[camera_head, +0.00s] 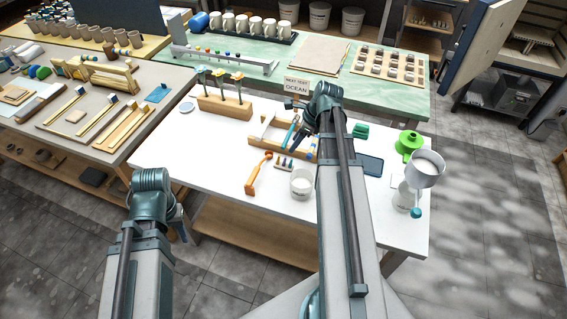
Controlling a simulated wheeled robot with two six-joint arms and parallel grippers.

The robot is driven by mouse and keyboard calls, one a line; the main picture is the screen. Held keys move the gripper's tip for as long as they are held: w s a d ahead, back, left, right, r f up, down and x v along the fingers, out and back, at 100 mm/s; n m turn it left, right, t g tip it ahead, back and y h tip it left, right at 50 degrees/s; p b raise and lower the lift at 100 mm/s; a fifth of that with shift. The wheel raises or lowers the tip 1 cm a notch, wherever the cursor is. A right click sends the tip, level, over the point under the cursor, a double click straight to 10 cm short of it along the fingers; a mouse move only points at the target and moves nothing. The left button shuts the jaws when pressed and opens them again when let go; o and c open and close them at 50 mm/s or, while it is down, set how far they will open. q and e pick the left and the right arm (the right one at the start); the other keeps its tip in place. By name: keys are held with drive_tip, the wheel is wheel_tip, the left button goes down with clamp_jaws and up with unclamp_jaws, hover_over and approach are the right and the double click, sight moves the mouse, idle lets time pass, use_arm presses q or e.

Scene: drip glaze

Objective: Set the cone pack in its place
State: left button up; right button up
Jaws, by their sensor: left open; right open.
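The cone pack (284,164), a small base with several little dark upright cones, appears to stand on the white table, in front of the wooden tray (262,150). The tray holds a blue tool (290,132) and is partly hidden by my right arm. My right gripper (298,140) is open over the tray, behind the cone pack and apart from it; its fingertips are small and partly hidden. My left gripper (182,226) is open and empty, off the front left edge of the table, far from the cone pack.
An orange-handled tool (258,174) lies left of the cone pack, and a white cup (302,184) stands right of it. A wooden rack (224,106) stands behind left. The table's left front is clear.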

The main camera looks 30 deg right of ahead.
sight(285, 157)
drive_tip(key=shift+m, duration=0.4)
drive_tip(key=b+x, duration=0.5)
drive_tip(key=d+b+x, duration=0.1)
drive_tip(key=b+x, duration=0.1)
drive_tip(key=x, duration=0.1)
drive_tip(key=shift+d+f+b, duration=0.1)
drive_tip(key=shift+b, duration=0.25)
drive_tip(key=shift+w+f, duration=0.1)
drive_tip(key=shift+f, duration=0.1)
drive_tip(key=shift+b, duration=0.3)
drive_tip(key=b+x, duration=0.4)
drive_tip(key=x, duration=0.1)
drive_tip(key=shift+w+b, duration=0.25)
drive_tip(key=shift+b, duration=0.05)
drive_tip(key=shift+c, duration=0.3)
clamp_jaws()
